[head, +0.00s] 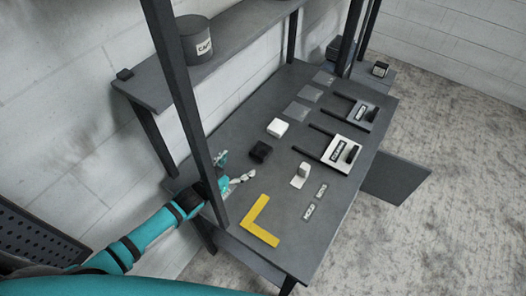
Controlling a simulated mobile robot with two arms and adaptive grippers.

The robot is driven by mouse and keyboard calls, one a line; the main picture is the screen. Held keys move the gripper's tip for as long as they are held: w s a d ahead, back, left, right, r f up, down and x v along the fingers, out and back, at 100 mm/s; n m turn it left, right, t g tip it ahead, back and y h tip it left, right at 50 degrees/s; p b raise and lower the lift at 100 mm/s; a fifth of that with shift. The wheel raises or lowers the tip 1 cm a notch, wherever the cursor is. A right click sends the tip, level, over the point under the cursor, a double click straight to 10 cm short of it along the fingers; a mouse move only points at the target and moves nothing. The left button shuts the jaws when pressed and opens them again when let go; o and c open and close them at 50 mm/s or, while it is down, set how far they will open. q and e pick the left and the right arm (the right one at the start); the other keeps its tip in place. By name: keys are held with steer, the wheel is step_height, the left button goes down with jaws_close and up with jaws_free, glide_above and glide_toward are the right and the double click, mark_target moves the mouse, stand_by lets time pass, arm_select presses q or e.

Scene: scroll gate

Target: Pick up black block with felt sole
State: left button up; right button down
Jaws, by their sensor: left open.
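A black block (260,151) lies on the grey table (225,130), left of its middle. A felt sole cannot be made out from here. My left gripper (233,168) is open and empty, with its fingers a little to the left of and nearer than the black block, apart from it. A dark post partly hides the wrist behind the fingers. My right gripper is not in view.
A white stepped piece (300,175) and a yellow L-shaped marking (259,222) are nearer. Two slotted frames (341,152) stand at the right. A dark post (181,85) rises by my left arm. A canister (194,40) stands on the shelf.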

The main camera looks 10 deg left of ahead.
arm_select(q)
steer(key=b, duration=0.4)
glide_toward(259, 152)
steer(key=x, duration=0.2)
steer(key=shift+w, duration=0.3)
steer(key=b+x, duration=0.2)
steer(key=shift+w+d, duration=0.1)
steer(key=shift+w, duration=0.35)
steer(key=b+x, duration=0.5)
steer(key=shift+s+f, duration=0.1)
steer(key=shift+f, duration=0.05)
steer(key=shift+d, duration=0.1)
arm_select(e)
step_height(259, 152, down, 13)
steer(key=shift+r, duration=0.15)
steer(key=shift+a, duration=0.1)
arm_select(q)
steer(key=shift+s, duration=0.1)
steer(key=c, duration=0.4)
steer(key=shift+f, duration=0.1)
steer(key=c, duration=0.9)
steer(key=shift+c, duration=0.3)
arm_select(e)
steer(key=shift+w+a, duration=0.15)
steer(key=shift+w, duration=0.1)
